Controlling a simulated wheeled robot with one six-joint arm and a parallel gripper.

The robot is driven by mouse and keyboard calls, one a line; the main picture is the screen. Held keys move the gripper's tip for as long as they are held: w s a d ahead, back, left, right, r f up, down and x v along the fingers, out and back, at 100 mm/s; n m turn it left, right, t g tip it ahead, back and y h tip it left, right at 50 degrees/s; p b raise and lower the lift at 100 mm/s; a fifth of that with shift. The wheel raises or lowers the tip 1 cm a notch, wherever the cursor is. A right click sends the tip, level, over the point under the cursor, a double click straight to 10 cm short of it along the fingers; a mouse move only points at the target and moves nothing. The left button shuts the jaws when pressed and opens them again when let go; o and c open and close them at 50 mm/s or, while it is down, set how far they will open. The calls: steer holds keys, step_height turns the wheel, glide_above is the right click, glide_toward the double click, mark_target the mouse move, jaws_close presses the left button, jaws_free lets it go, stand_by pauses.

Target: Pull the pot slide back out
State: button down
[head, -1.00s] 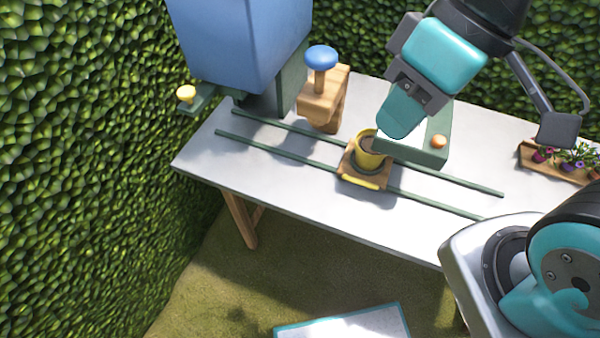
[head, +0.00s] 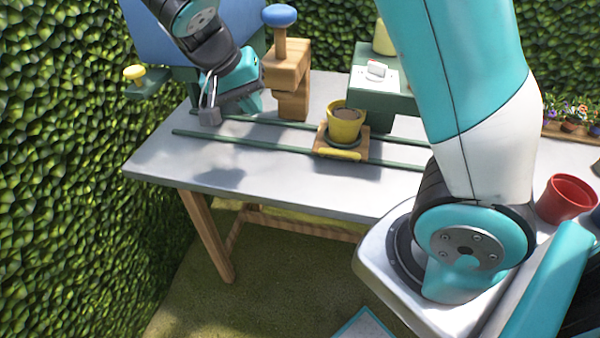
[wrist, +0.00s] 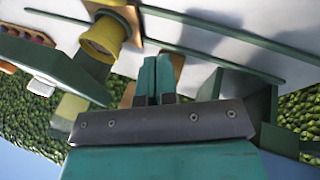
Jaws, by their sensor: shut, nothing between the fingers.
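The pot slide (head: 327,149) is a square wooden board with a yellow front handle (head: 339,154), on two green rails along the table. A yellow pot (head: 344,125) with brown soil inside stands upright on it, beside the green stand. In the wrist view the pot (wrist: 104,36) and part of the slide (wrist: 132,22) show at the upper left. My gripper (head: 248,84) is left of the slide, near the wooden block and the blue hopper, and apart from the pot. In the wrist view my teal fingers (wrist: 155,72) are together with nothing between them.
A wooden block (head: 286,72) with a blue knob (head: 280,16) stands behind the rails (head: 240,140). The green stand (head: 370,95) bears a red-and-white switch (head: 376,70). The blue hopper (head: 150,35) is at the back left. A red pot (head: 565,199) is at the right.

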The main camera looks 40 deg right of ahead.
mark_target(311, 151)
steer(key=d+f+m+b, duration=0.1)
steer(key=d+f, duration=0.1)
steer(key=f, duration=0.2)
steer(key=d+f+m+h+b, duration=0.1)
steer(key=d+f, duration=0.2)
steer(key=f, duration=0.2)
steer(key=d+f+m+g+h+b, duration=0.1)
steer(key=d+f+m, duration=0.1)
steer(key=f, duration=0.3)
steer(key=shift+w+d, duration=0.25)
steer(key=shift+w, duration=0.1)
steer(key=shift+s+d+r, duration=0.1)
steer(key=shift+s+d, duration=0.7)
steer(key=shift+s, duration=0.2)
steer(key=shift+s+d, duration=0.4)
steer(key=shift+s, duration=0.15)
